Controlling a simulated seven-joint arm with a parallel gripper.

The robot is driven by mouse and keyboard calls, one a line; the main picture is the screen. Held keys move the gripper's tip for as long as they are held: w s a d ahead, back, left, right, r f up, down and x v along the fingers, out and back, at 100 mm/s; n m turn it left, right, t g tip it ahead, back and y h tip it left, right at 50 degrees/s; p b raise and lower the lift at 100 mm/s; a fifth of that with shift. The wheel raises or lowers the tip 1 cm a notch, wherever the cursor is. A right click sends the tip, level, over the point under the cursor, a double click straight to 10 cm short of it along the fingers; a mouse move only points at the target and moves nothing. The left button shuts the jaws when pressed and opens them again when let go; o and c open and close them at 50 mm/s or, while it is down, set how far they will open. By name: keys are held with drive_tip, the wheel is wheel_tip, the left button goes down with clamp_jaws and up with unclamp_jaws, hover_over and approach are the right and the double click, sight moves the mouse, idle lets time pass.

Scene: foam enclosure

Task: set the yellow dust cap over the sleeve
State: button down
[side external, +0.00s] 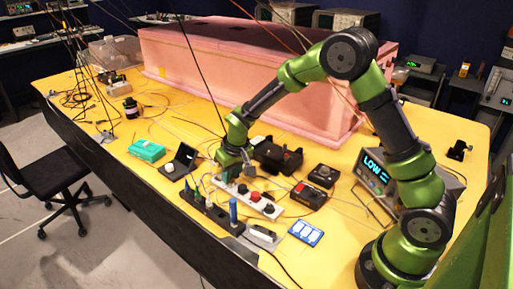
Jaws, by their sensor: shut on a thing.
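My gripper (228,174) points down at the end of the green arm, just above the row of small fixtures near the table's front edge. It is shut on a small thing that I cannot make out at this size. I cannot pick out the yellow dust cap against the yellow table. Below the gripper are a dark strip (222,221) with blue upright pieces (233,210) and a light strip (263,206) with red and black round parts. I cannot tell which of the upright parts is the sleeve.
Dark devices (278,157) stand close behind the gripper. A green box (147,150) and an open black case (182,162) lie to the left, a blue-and-white piece (305,233) to the right. The pink foam enclosure (220,67) fills the back, with cables hanging before it.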

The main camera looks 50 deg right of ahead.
drive_tip(key=shift+f, duration=0.5)
drive_tip(key=c, duration=0.8)
unclamp_jaws()
drive_tip(key=v, duration=1.7)
drive_tip(key=shift+w, duration=0.15)
drive_tip(key=s+r+t+y, duration=0.1)
drive_tip(key=s+r, duration=0.1)
drive_tip(key=s, duration=0.5)
drive_tip(key=s+a+r+m+t, duration=0.1)
drive_tip(key=s, duration=0.5)
drive_tip(key=s+a+r+t+y, duration=0.1)
drive_tip(key=s+r+t, duration=0.1)
drive_tip(key=s, duration=0.5)
drive_tip(key=shift+s+r+m+y, duration=0.3)
drive_tip(key=shift+r+m, duration=0.05)
drive_tip(key=shift+m, duration=0.05)
